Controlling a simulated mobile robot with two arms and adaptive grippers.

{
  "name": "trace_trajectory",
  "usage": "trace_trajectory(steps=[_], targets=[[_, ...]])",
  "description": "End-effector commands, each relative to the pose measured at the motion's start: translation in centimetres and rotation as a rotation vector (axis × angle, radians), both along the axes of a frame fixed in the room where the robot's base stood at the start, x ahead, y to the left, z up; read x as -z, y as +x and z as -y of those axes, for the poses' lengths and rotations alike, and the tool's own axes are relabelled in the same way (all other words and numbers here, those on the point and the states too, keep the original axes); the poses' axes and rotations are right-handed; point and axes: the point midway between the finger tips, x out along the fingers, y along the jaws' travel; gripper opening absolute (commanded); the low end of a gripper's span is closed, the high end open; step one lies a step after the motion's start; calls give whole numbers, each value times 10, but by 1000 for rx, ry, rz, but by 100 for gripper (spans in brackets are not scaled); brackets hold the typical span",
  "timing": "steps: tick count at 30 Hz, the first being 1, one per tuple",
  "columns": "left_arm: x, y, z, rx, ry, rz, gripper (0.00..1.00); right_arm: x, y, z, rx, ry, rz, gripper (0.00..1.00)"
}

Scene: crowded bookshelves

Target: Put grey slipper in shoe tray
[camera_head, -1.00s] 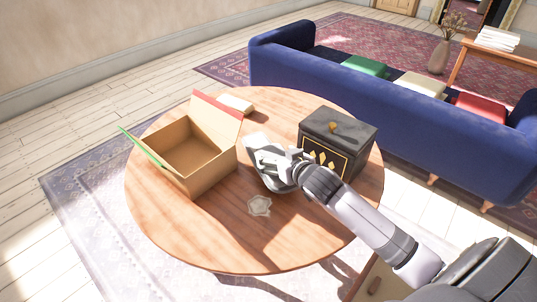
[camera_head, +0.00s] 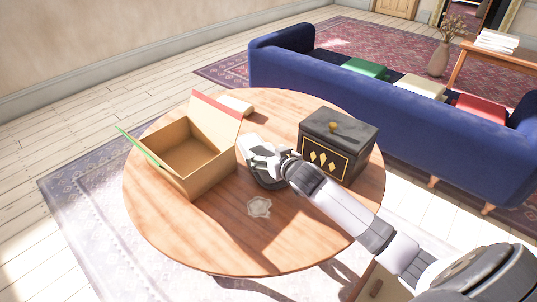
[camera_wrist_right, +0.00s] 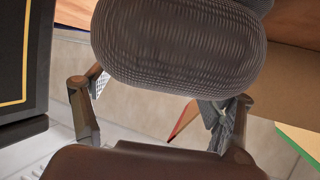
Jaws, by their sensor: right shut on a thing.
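The grey slipper (camera_head: 266,183) is at my right gripper (camera_head: 262,163) above the middle of the round table, between the cardboard box and the black box. Its sides are partly hidden by the fingers. In the right wrist view a dark grey ribbed surface, likely the slipper (camera_wrist_right: 180,48), fills the upper middle. My right gripper (camera_wrist_right: 158,115) is shut on it, with one finger on each side. I cannot tell whether the slipper touches the table. I see nothing that is clearly a shoe tray. My left gripper is not in view.
An open cardboard box (camera_head: 207,180) with red and green flaps stands left on the table (camera_head: 230,245). A black box with gold diamonds (camera_head: 338,135) stands right. A small clear dish (camera_head: 259,206) lies in front. A blue sofa (camera_head: 400,115) is behind.

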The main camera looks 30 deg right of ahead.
Motion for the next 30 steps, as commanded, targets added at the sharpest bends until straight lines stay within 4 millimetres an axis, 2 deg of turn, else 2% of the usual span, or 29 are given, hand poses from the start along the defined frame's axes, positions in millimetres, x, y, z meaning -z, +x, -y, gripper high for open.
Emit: trace_trajectory(steps=[2,3,11,23,25,30], targets=[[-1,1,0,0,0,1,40,3,0,0,0,1,0,47],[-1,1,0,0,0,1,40,3,0,0,1,0,-1,80],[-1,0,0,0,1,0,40,2,0,0,1,0,-1,97],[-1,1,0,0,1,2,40,-2,0,0,0,-1,1,98],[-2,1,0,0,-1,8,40,-3,-7,0,-1,0,-1,98],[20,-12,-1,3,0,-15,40,-15,-35,-2,-1,1,-2,98]])
